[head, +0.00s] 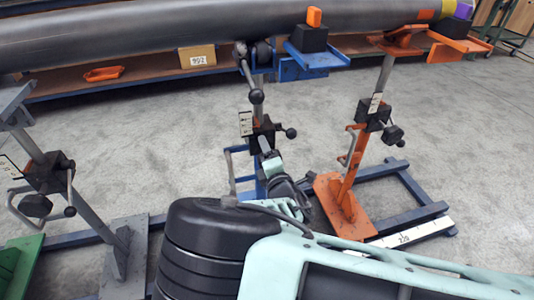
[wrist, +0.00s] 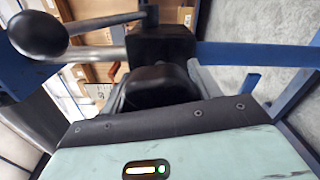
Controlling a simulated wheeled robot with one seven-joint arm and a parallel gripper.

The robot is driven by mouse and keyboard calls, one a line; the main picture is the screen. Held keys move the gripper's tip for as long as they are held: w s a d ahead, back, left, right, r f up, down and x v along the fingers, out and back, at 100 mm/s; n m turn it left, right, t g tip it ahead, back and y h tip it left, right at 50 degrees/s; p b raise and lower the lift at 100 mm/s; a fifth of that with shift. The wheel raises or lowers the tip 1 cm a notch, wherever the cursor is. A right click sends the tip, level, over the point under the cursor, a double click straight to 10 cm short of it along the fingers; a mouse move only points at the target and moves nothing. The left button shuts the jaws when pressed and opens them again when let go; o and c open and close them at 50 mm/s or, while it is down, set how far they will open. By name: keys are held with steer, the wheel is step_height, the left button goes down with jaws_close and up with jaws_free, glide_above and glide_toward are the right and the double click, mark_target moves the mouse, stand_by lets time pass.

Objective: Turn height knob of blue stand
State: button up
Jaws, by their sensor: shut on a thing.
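The blue stand (head: 232,172) stands in the middle of the head view, with a grey post and a black clamp block (head: 262,132) on it. My gripper (head: 270,162) reaches up to the near side of this block. In the wrist view, a dark height knob (wrist: 160,86) lies in front of the black block (wrist: 158,44). My gripper (wrist: 155,92) is shut on this knob, with a finger along each side. In the head view the knob is mostly hidden behind my gripper.
A large grey pipe (head: 160,32) crosses the top. A ball-ended handle (head: 256,97) hangs above the clamp block, and a small ball knob (head: 291,133) juts right. An orange stand (head: 357,150) is close on the right, a grey stand (head: 82,205) on the left.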

steer(key=shift+f, duration=0.1)
steer(key=o, duration=1)
steer(key=p+v, duration=0.1)
steer(key=v, duration=1.6)
steer(key=shift+s, duration=0.25)
